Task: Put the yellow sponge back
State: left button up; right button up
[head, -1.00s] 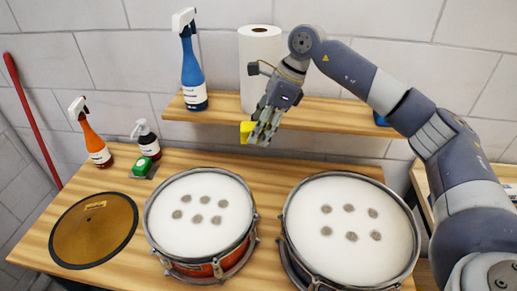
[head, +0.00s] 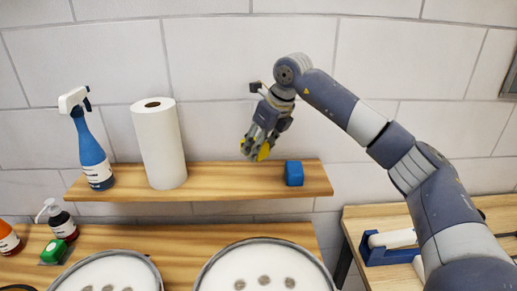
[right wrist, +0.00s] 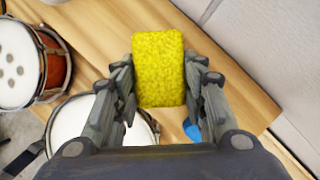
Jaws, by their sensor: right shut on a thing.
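The yellow sponge (right wrist: 160,70) is held between the two fingers of my right gripper (right wrist: 158,90) in the right wrist view. In the head view a yellow part of the sponge (head: 263,152) shows at the fingertips of my right gripper (head: 257,150), above the wall shelf (head: 225,181). The sponge is apart from the shelf, between the paper towel roll and a blue block (head: 293,173). A blue thing, partly hidden by a finger, shows in the right wrist view (right wrist: 192,131). My left gripper is not in view.
The paper towel roll (head: 160,145) and a blue spray bottle (head: 92,150) stand on the shelf's left part. Below are two drums (head: 265,267) and a green-topped block (head: 54,251). A side table (head: 355,225) with a white roll is at right. The shelf between roll and blue block is clear.

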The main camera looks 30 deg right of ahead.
aim_at(255, 178)
jog(key=shift+f+b, duration=0.5)
jog(key=shift+f, duration=0.3)
notch_tip(255, 178, down, 4)
jog(key=b, duration=0.3)
jog(key=shift+f+b, duration=0.35)
jog(key=shift+f, duration=0.05)
jog(key=shift+f, duration=0.45)
jog(key=shift+s+f+b, duration=0.1)
jog(key=shift+f+b, duration=0.4)
jog(key=shift+b, duration=0.1)
